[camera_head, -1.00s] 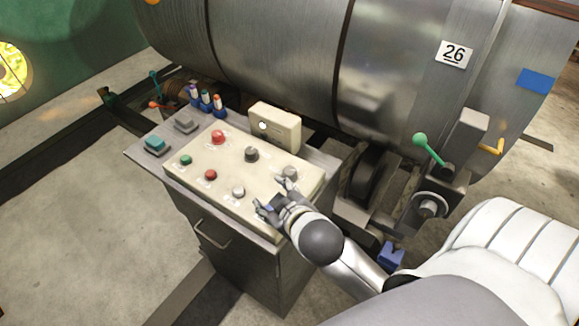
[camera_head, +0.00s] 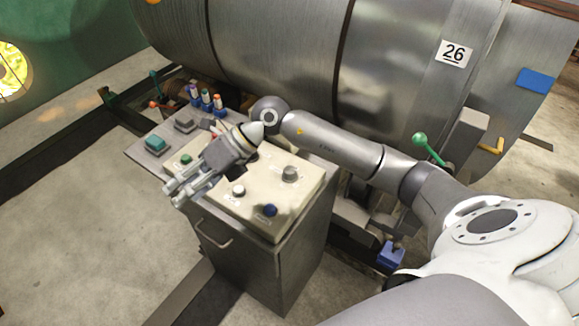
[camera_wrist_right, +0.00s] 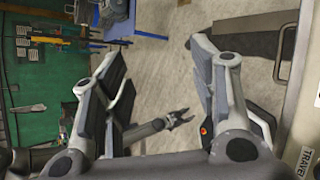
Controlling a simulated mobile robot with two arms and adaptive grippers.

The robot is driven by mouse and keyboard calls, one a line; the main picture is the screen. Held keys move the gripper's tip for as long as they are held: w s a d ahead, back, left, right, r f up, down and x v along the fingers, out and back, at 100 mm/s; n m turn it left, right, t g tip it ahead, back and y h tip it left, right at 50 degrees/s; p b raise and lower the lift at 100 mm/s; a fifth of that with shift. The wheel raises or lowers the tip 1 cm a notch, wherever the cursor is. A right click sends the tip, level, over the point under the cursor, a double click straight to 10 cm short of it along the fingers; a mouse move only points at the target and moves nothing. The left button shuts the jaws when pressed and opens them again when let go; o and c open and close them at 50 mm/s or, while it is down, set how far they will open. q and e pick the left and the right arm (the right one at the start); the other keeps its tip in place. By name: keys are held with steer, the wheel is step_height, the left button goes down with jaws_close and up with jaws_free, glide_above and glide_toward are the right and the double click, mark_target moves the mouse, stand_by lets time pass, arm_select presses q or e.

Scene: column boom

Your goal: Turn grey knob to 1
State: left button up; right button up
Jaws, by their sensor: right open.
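The grey knob (camera_head: 289,174) stands upright on the cream control panel (camera_head: 300,196), toward its right side. My right gripper (camera_head: 175,193) is open and empty. It hangs above the panel's left front edge, pointing left, away from the grey knob and not touching it. My right forearm crosses behind the panel. In the right wrist view the two fingers (camera_wrist_right: 153,65) are spread with floor between them. A small grey arm with a two-pronged gripper (camera_wrist_right: 180,118), likely my left, shows beyond them; its jaw state is unclear. The knob's scale marks are too small to read.
A white knob (camera_head: 238,190) and a blue knob (camera_head: 270,210) sit near the grey knob. A green button (camera_head: 186,160) is left of my gripper's wrist. The large metal drum (camera_head: 290,60) stands close behind the panel. Open floor (camera_head: 80,220) lies left.

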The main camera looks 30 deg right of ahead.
steer(key=w+d+f+h, duration=0.1)
steer(key=d+f+h, duration=0.15)
steer(key=d, duration=0.35)
steer(key=w+d+f+h, duration=0.1)
steer(key=d+h, duration=0.2)
steer(key=d, duration=0.2)
steer(key=m+g+h, duration=0.1)
steer(key=g+h, duration=0.1)
steer(key=h, duration=0.4)
glide_toward(290, 169)
step_height(290, 169, down, 8)
steer(key=p, duration=0.3)
steer(key=shift+s+r, duration=0.1)
steer(key=shift+d+f, duration=0.1)
steer(key=shift+f, duration=0.55)
